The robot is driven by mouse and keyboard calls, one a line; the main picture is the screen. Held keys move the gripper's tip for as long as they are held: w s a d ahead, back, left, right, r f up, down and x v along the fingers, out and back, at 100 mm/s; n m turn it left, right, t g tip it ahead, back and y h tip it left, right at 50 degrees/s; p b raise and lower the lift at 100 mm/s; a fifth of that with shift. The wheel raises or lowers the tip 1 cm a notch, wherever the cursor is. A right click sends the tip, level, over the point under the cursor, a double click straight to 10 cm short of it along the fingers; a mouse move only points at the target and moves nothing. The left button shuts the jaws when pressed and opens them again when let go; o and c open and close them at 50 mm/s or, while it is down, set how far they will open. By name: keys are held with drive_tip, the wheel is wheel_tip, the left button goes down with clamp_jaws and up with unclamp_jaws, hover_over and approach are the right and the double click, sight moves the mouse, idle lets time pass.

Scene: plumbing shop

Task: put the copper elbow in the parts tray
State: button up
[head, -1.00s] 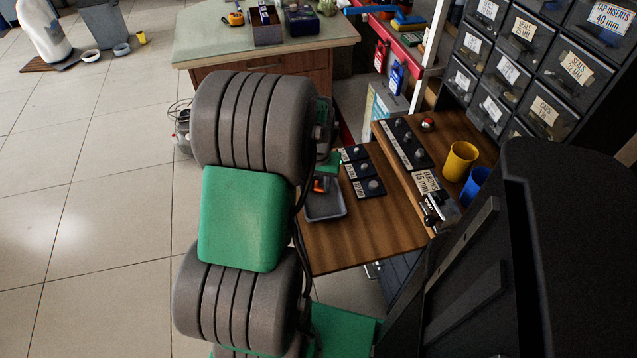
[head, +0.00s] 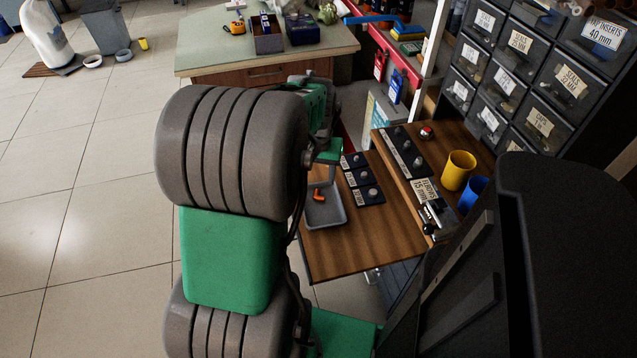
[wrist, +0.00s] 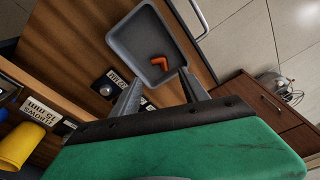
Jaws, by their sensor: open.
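The copper elbow (head: 318,195) is a small orange-red bent fitting. It lies inside the parts tray (head: 335,217), a shallow grey tray on the wooden bench. The wrist view shows the elbow (wrist: 159,63) on the tray's floor (wrist: 140,35), near the tray's side closest to my gripper. My gripper (wrist: 161,90) is open, with its two grey fingers spread apart and nothing between them. The fingers point toward the tray and appear apart from the elbow. In the head view my arm hides part of the tray's surroundings, and the fingers are hard to make out.
Small dark labelled holders (head: 362,178) stand right of the tray. A raised shelf carries a yellow cup (head: 457,170), a blue cup (head: 473,192) and a labelled strip. Drawer bins (head: 520,80) rise behind. The bench front (head: 375,245) is clear.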

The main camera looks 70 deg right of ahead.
drive_tip(key=w+a+r+n+t, duration=0.1)
drive_tip(key=w+a+r+n, duration=0.2)
drive_tip(key=w+a, duration=0.5)
drive_tip(key=w+a+r+n, duration=0.35)
drive_tip(key=w+a, duration=0.25)
drive_tip(key=w, duration=0.5)
drive_tip(key=w+a+n, duration=0.1)
drive_tip(key=a+n, duration=0.2)
drive_tip(key=a, duration=0.6)
drive_tip(key=w+a+n+y, duration=0.1)
drive_tip(key=a+n, duration=0.3)
drive_tip(key=a, duration=0.5)
drive_tip(key=w+a+n+t, duration=0.1)
drive_tip(key=w+a+n, duration=0.1)
drive_tip(key=a, duration=0.7)
drive_tip(key=shift+w+a+n, duration=0.3)
drive_tip(key=shift+a+n, duration=0.05)
drive_tip(key=shift+n, duration=0.4)
drive_tip(key=shift+r, duration=0.1)
